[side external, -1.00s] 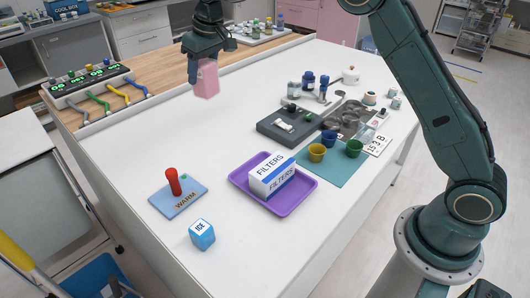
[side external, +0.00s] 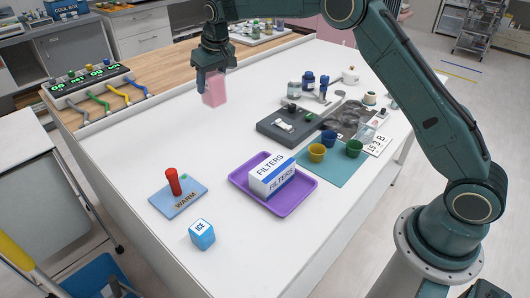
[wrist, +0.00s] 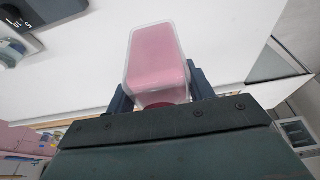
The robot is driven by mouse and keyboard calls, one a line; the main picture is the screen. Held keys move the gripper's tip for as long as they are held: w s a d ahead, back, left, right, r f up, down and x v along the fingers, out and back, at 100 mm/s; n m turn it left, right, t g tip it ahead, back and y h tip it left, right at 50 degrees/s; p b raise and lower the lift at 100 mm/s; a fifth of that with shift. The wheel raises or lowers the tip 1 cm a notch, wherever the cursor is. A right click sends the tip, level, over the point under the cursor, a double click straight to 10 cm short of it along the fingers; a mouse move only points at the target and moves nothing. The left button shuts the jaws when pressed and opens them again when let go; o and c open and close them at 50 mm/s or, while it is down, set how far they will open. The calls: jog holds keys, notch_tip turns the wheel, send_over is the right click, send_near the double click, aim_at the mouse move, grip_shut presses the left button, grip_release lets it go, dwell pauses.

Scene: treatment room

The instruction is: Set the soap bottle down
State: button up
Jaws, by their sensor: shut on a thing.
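The soap bottle (side external: 215,90) is a translucent block with pink contents. It is held in my gripper (side external: 213,76) above the far left part of the white table (side external: 150,140), near the wooden strip. In the wrist view the soap bottle (wrist: 158,62) sits between the two dark fingers of my gripper (wrist: 158,95), with a dark red part near the palm. The side external view shows my gripper pointing down with the bottle below it. I cannot tell exactly how high its lower end is above the table.
A purple tray (side external: 300,199) with a FILTERS box (side external: 272,175) stands mid-table. A blue WARM pad (side external: 165,208) with a red handle and an ICE cube (side external: 202,235) lie in front. Cups stand on a teal mat (side external: 335,174). The table around the bottle is clear.

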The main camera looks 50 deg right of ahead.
aim_at(220, 98)
notch_tip(220, 98, down, 11)
dwell(0.3)
jog(key=shift+f, duration=2.05)
jog(key=shift+f, duration=0.15)
jog(key=o, duration=1.2)
jog(key=shift+o, duration=0.2)
jog(key=v, duration=1.2)
